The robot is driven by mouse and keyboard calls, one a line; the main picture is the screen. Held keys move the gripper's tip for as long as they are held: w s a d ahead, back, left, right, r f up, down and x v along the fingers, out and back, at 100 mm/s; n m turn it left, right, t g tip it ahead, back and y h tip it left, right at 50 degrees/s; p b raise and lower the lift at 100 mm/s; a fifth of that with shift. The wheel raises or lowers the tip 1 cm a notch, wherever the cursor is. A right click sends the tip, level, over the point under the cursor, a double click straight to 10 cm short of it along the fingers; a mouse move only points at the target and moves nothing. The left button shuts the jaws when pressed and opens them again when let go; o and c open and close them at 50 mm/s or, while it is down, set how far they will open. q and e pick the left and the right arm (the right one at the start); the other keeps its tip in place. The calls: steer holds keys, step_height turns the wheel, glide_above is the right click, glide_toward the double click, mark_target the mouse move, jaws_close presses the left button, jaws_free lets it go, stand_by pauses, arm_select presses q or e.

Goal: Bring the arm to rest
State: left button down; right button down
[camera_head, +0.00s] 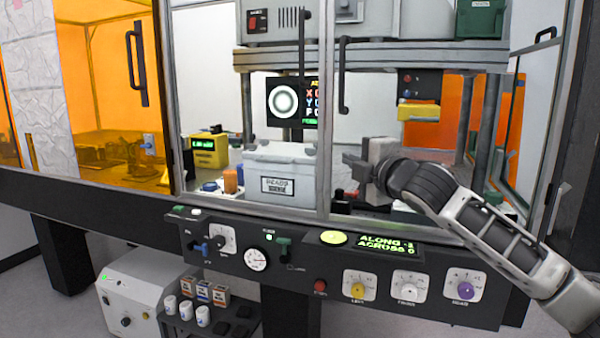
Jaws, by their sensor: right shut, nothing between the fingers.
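My right arm reaches in from the lower right. Its gripper (352,168) is shut and empty, pointing left in front of the interferometer cabinet's glazed front. It hangs above the control panel (300,249), to the right of the white lidded box (283,175). I cannot tell whether it touches anything there. My left gripper is not in view.
The panel carries knobs, a gauge (256,259) and a green display (387,244) reading "ALONG -1, ACROSS 0". Door handles (344,76) stick out from the front. A white unit (130,295) and a dark tray of small containers (205,325) sit below.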

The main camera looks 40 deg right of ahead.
steer(key=s+a+f+m+g+y, duration=0.15)
steer(key=a+f, duration=0.25)
steer(key=f, duration=0.6)
steer(key=s+a+f+m+g+y, duration=0.15)
steer(key=a+f, duration=0.25)
steer(key=f, duration=0.6)
steer(key=s+a+f+m+g+y, duration=0.15)
steer(key=a+f, duration=0.25)
steer(key=f, duration=0.6)
steer(key=s+a+f+m+g+y, duration=0.1)
steer(key=s+a+f+m, duration=0.3)
steer(key=a, duration=0.7)
steer(key=s+a+f+m+g+y, duration=0.1)
steer(key=s+a+f+m+y, duration=0.1)
steer(key=s+a+f+m, duration=0.3)
steer(key=s+a+f+p, duration=0.1)
steer(key=s+a+f, duration=0.2)
steer(key=s+a, duration=0.3)
steer(key=shift+f, duration=0.1)
